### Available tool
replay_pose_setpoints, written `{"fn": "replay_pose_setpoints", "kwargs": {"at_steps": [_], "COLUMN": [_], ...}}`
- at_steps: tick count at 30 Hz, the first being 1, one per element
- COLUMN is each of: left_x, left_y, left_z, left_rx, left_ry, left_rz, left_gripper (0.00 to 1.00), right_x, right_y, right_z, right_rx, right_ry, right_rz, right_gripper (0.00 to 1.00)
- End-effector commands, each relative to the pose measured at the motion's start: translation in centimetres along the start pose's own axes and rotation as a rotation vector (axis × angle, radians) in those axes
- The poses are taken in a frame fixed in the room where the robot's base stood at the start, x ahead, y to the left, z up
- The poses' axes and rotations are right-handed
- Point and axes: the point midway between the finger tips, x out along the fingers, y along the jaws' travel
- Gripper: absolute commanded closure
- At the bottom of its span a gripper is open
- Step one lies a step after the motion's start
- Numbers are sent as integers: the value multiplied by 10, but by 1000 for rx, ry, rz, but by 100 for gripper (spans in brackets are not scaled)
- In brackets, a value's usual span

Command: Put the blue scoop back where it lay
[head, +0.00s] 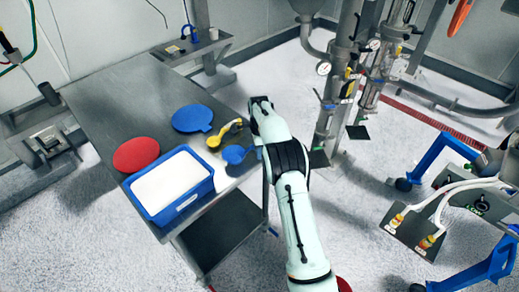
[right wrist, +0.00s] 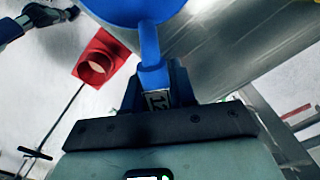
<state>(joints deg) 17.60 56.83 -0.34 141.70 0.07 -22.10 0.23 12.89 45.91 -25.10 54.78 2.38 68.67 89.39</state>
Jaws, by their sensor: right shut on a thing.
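The blue scoop (head: 236,154) is at the right edge of the steel table, beside the yellow scoop (head: 226,132). Its handle points right and runs behind my right arm. In the right wrist view my right gripper (right wrist: 156,86) is shut on the handle of the blue scoop (right wrist: 150,48), with the bowl beyond the fingertips and cut off by the top of the picture. My right fingertips are hidden by the arm in the head view. I cannot tell whether the scoop touches the tabletop. My left gripper is not in view.
On the table (head: 125,95) are a blue disc (head: 192,118), a red disc (head: 137,154) and a blue crate (head: 186,205) of white material. The far part of the tabletop is clear. Pipework with gauges (head: 345,80) stands at right. A red open-ended part (right wrist: 97,67) shows below.

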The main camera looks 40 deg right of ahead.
Motion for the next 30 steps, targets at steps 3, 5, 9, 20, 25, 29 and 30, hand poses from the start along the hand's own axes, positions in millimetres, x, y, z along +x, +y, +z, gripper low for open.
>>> {"fn": "replay_pose_setpoints", "kwargs": {"at_steps": [3,5,9,20,25,29,30], "left_x": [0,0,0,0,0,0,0], "left_y": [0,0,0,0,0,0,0], "left_z": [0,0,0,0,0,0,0], "left_rx": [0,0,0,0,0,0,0], "left_ry": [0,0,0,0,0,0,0], "left_rz": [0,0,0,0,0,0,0], "left_gripper": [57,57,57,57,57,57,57], "right_x": [0,0,2,10,13,13,13], "right_y": [0,0,0,0,0,0,0], "right_z": [0,0,0,0,0,0,0], "right_rx": [0,0,0,0,0,0,0], "right_ry": [0,0,0,0,0,0,0], "right_rz": [0,0,0,1,1,0,0], "right_gripper": [100,100,100,100,100,45,45]}}
